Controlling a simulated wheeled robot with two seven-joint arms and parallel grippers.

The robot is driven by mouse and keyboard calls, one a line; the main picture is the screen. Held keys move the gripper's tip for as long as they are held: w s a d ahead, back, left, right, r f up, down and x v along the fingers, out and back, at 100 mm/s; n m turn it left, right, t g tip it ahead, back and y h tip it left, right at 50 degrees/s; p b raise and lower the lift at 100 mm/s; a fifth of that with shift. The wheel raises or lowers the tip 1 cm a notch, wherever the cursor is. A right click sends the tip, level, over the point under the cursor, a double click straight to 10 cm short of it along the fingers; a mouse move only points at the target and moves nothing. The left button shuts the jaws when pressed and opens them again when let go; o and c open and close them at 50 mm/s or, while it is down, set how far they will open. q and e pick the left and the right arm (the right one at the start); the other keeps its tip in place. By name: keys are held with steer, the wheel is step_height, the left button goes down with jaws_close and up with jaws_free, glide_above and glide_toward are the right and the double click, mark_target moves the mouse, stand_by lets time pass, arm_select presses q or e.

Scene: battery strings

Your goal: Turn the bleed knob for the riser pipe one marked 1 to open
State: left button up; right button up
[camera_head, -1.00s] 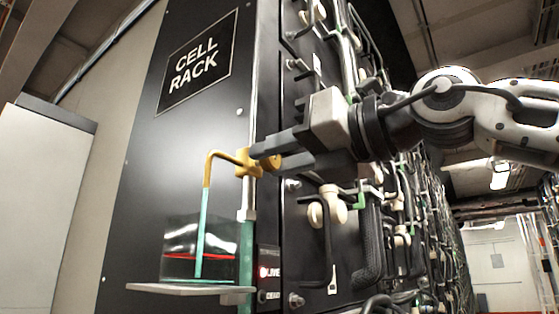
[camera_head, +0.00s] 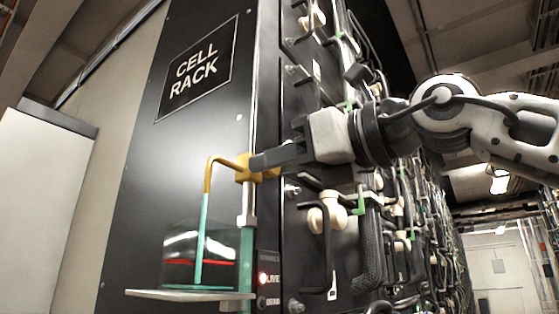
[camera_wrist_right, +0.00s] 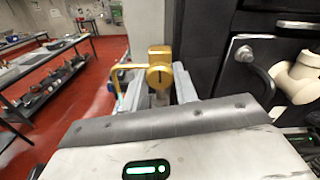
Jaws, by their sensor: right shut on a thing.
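A yellow brass bleed valve (camera_head: 243,168) sits on the upright riser pipe (camera_head: 247,262) at the cell rack's front edge. Its bent brass spout leads into a teal tube (camera_head: 200,235) that drops into a clear vessel (camera_head: 172,252) with a red line. My right gripper (camera_head: 262,164) reaches in from the right and is shut on the bleed knob, which its fingers mostly hide in the head view. In the right wrist view the yellow knob (camera_wrist_right: 158,76) lies between the fingers (camera_wrist_right: 158,90). I cannot read a number 1 on it. My left gripper is not in view.
The black cell rack (camera_head: 150,190) carries pipes, hoses and a cream valve (camera_head: 327,213) on its right side, close to my right arm. A small shelf (camera_head: 190,295) holds the vessel. A red indicator (camera_head: 263,279) glows beside the pipe. Workbenches (camera_wrist_right: 45,60) stand across a red floor.

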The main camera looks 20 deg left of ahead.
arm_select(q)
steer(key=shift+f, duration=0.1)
arm_select(e)
steer(key=o, duration=1)
steer(key=shift+c, duration=0.2)
arm_select(q)
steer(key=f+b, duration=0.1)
steer(key=b, duration=0.1)
steer(key=shift+b, duration=0.3)
arm_select(e)
steer(key=v, duration=1.6)
